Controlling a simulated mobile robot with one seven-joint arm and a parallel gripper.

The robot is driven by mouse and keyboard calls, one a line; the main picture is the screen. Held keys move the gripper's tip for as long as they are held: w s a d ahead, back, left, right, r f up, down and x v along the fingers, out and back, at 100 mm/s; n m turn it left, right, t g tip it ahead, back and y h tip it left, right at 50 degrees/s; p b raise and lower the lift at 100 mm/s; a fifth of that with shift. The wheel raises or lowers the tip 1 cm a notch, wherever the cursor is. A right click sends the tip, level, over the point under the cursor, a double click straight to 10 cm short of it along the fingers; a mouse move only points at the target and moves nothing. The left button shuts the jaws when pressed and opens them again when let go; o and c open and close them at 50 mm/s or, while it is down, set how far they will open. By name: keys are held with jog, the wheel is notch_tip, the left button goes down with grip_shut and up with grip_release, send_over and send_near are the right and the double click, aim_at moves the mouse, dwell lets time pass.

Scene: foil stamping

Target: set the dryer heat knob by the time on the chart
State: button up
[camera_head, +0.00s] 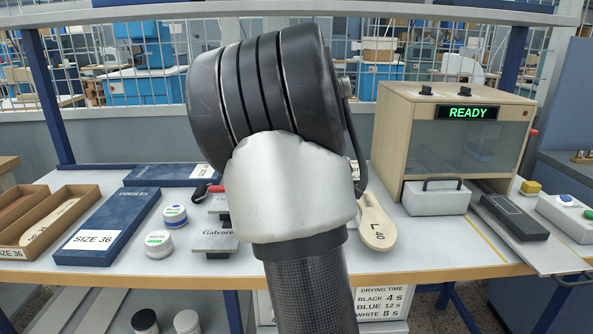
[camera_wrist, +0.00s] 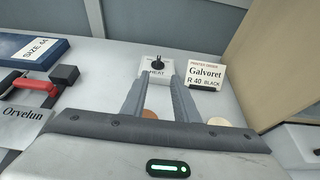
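The black heat knob (camera_wrist: 158,63) stands on a small white plate (camera_wrist: 155,74) marked HEAT, straight ahead of my gripper in the wrist view. My gripper (camera_wrist: 158,84) is open and empty, its two fingers pointing toward the knob, apparently short of it. The knob's setting is too small to read. The drying time chart (camera_head: 382,302) hangs below the bench front in the head view and reads black 4 s, blue 12 s, white 8 s. An order card (camera_wrist: 205,76) right of the knob reads Galvoret, R 40, black. My arm hides the knob in the head view.
A wooden cabinet (camera_head: 392,135) with a green READY display stands right of my arm. A red-handled tool (camera_wrist: 38,86) and a blue SIZE 44 box (camera_wrist: 30,47) lie left of my gripper. A pale shape marked L 40 (camera_head: 375,225) lies near the bench front.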

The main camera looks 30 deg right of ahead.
jog(key=x, duration=1.6)
jog(key=shift+w+f, duration=0.2)
jog(key=shift+w, duration=0.1)
grip_shut()
